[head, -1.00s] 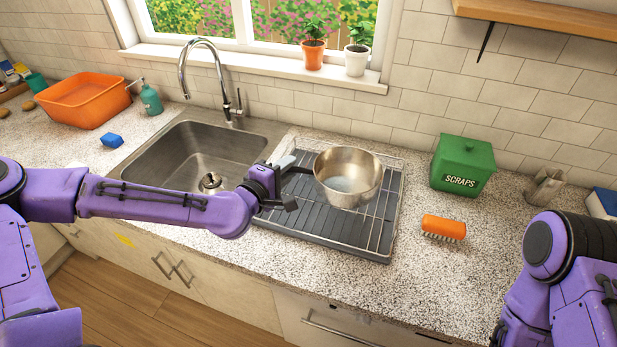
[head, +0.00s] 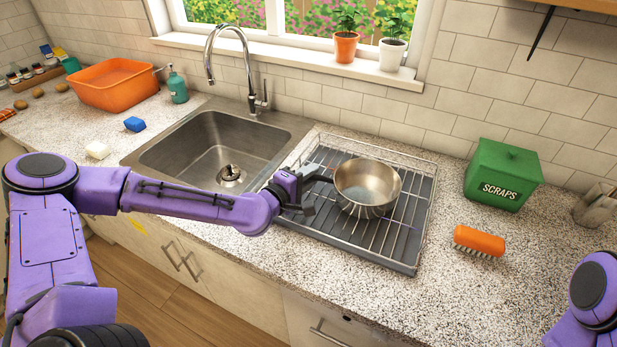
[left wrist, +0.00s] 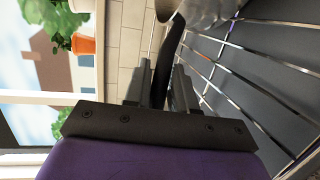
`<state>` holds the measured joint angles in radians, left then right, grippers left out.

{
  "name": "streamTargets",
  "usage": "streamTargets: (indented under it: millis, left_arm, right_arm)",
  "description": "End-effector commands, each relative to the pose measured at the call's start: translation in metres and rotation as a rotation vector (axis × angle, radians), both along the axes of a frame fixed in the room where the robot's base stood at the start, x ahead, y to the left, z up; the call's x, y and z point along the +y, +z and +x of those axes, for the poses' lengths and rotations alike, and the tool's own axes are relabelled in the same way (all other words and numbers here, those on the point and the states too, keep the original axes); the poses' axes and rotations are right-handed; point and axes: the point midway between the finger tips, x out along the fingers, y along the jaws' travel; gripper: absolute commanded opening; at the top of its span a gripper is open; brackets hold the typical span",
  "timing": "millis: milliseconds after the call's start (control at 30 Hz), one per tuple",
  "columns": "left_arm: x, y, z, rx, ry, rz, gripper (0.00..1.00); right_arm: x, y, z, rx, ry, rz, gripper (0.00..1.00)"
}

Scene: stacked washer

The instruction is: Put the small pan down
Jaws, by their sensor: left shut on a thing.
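The small pan (head: 367,187) is a shiny metal pot with a dark handle, over the middle of the wire dish rack (head: 385,262). It looks about upright, with its base at or very near the wires; I cannot tell if it touches. My left gripper (head: 310,182) is shut on the pan's handle, to the left of the pan. The left wrist view shows the dark handle (left wrist: 163,62) between the fingers, with part of the pan (left wrist: 205,12) at the top. My right gripper is out of view; only part of my right arm shows at the right edge.
The sink (head: 215,150) and faucet (head: 240,65) are left of the rack. A green scraps bin (head: 502,175) and an orange brush (head: 479,240) stand to its right. The counter in front of the brush is clear. A tiled wall is behind.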

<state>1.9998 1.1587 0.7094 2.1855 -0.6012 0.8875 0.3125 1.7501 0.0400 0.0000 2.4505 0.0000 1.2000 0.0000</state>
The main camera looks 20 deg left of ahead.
Motion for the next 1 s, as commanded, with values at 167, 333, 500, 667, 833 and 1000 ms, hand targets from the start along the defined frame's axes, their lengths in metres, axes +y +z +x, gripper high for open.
streamTargets:
  millis: [167,333,500,667,833,1000]
  left_arm:
    - [0.001,-0.001,0.000,0.000,0.001,-0.001,0.51]
    - [0.001,-0.001,0.000,-0.001,0.002,-0.001,0.51]
    - [0.003,0.005,-0.005,0.000,0.005,-0.002,0.51]
    - [0.012,0.013,-0.040,-0.002,0.008,-0.007,0.51]
    - [0.021,0.021,-0.075,0.000,0.010,-0.008,0.51]
    - [0.026,0.032,-0.100,0.003,0.005,-0.003,0.51]
  right_arm:
    - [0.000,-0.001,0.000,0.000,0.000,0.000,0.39]
    - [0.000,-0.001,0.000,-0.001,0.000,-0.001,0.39]
    - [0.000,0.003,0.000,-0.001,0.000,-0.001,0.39]
    - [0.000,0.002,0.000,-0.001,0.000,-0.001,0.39]
    - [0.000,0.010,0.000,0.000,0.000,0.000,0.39]
    - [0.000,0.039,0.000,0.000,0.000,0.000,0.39]
